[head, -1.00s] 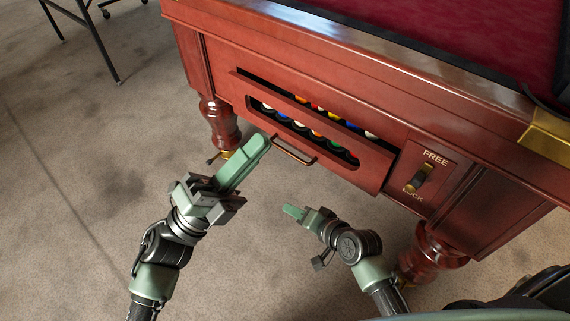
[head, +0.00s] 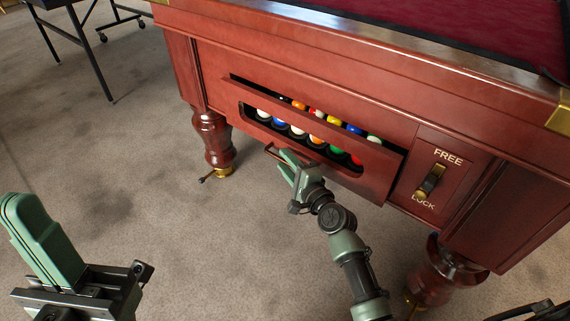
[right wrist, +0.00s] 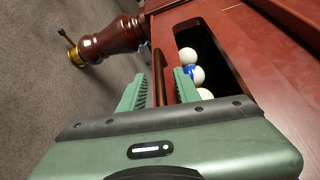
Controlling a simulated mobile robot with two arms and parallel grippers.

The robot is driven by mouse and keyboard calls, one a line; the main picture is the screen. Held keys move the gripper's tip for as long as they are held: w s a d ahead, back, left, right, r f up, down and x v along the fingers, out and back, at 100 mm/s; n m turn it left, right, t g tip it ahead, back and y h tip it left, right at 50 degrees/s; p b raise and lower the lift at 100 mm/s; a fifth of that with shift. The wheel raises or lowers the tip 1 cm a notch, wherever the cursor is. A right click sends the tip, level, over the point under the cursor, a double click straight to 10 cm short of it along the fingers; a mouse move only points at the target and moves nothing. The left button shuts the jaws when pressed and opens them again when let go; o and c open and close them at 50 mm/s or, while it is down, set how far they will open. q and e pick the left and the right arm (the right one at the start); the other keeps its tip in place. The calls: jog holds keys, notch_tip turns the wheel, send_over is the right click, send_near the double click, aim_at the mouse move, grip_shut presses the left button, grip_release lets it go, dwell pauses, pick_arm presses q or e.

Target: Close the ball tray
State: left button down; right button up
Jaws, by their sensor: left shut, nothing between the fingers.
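The ball tray (head: 378,180) is a reddish wooden drawer in the side of the pool table. It stands out from the table side, and several coloured balls show through its slot and over its top edge. Its bar handle (head: 272,153) sits low on the front, partly hidden by my right gripper (head: 290,168). In the right wrist view the handle (right wrist: 158,75) lies between the two spread fingers of my right gripper (right wrist: 160,92), with a gap visible on each side. My left gripper (head: 38,235) is shut and empty at the lower left, well away from the tray.
The FREE/LOCK lever (head: 431,181) is on a panel right of the tray. Turned table legs stand at the left (head: 212,140) and lower right (head: 445,272). Another table's dark legs (head: 88,52) are at the upper left. The carpet between is clear.

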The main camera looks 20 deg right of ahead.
jog(key=shift+w+a, duration=0.1)
jog(key=shift+w, duration=0.2)
grip_shut()
jog(key=shift+f, duration=0.1)
dwell(1.2)
